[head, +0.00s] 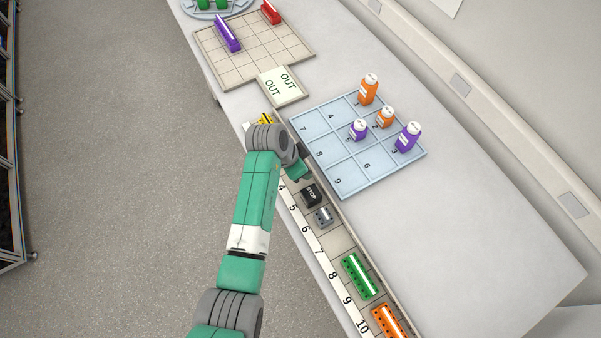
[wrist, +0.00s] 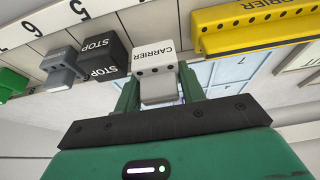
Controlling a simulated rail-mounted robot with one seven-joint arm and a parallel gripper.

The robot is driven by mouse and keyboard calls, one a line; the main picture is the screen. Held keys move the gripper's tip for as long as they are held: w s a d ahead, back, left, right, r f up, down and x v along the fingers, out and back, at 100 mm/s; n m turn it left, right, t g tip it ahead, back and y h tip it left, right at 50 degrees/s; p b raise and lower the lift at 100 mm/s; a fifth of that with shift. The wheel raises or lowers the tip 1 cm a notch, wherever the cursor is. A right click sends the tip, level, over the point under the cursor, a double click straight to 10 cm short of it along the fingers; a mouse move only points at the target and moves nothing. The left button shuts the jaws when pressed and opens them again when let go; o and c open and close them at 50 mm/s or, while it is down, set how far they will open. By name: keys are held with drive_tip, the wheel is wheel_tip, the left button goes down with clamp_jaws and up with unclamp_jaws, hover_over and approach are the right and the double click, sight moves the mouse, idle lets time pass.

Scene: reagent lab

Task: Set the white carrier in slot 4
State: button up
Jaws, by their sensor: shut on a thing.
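The white carrier (wrist: 154,60) is between the fingers of my gripper (wrist: 158,88), which is shut on it, in the wrist view. The carrier is close beside the black STOP block (wrist: 103,55), which stands in slot 5 of the numbered rail (head: 338,238). This puts the carrier over or in the place of slot 4; I cannot tell whether its base touches the slot floor. In the head view my gripper (head: 299,171) is low at the rail by the label 4, and my arm hides the carrier.
A grey block (head: 323,215) is in slot 6, with slot 7 empty. A green carrier (head: 359,276) and an orange one (head: 390,322) lie farther along. A yellow carrier (wrist: 256,28) is on the other side. A blue numbered tray (head: 348,186) with bottles adjoins the rail.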

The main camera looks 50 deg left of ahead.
drive_tip(key=shift+f, duration=2)
drive_tip(key=shift+f+b, duration=0.1)
drive_tip(key=shift+b, duration=0.2)
drive_tip(key=o, duration=0.7)
drive_tip(key=p+v, duration=0.2)
drive_tip(key=v, duration=1)
